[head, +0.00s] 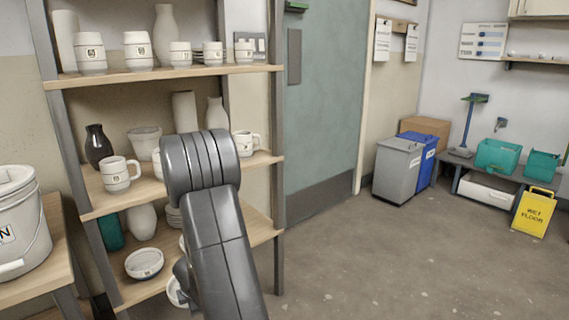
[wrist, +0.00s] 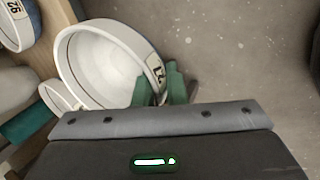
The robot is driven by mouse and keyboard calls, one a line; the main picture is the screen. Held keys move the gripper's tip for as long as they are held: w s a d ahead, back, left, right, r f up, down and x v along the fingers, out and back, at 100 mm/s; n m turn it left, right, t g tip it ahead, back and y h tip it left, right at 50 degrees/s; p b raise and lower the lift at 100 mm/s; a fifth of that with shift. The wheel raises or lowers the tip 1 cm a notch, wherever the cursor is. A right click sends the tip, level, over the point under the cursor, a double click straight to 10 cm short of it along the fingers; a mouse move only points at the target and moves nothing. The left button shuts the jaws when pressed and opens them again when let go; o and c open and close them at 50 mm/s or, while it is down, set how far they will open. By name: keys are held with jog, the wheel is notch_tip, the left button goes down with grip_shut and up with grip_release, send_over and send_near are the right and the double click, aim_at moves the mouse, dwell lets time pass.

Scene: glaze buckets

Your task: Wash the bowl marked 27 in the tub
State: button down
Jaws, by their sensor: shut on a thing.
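The white bowl with a tag that seems to read 27 (wrist: 100,62) fills the upper middle of the wrist view, its open inside facing the camera. My gripper (wrist: 160,88) has green fingers shut on the bowl's rim beside the tag. In the head view my arm hides the gripper. A white bowl edge (head: 175,291) shows low beside my arm; I cannot tell if it is the held one. No tub is clearly identifiable; two teal containers (head: 498,157) stand at the far right.
The shelf rack (head: 165,74) holds mugs, vases and bowls, including a white bowl (head: 144,263) low down. A yellow wet-floor sign (head: 533,212) and grey bin (head: 398,170) stand right; the middle floor is clear.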

jog(key=shift+w+a+r, duration=0.25)
jog(key=shift+w+a, duration=0.1)
jog(key=shift+w, duration=0.2)
jog(key=shift+w+a+r, duration=0.1)
jog(key=shift+w+a, duration=0.1)
jog(key=shift+w, duration=0.05)
jog(key=shift+a, duration=0.2)
jog(key=shift+s+a+f+b, duration=0.2)
jog(key=shift+s+a+b, duration=0.1)
jog(key=shift+s, duration=0.05)
dwell(0.5)
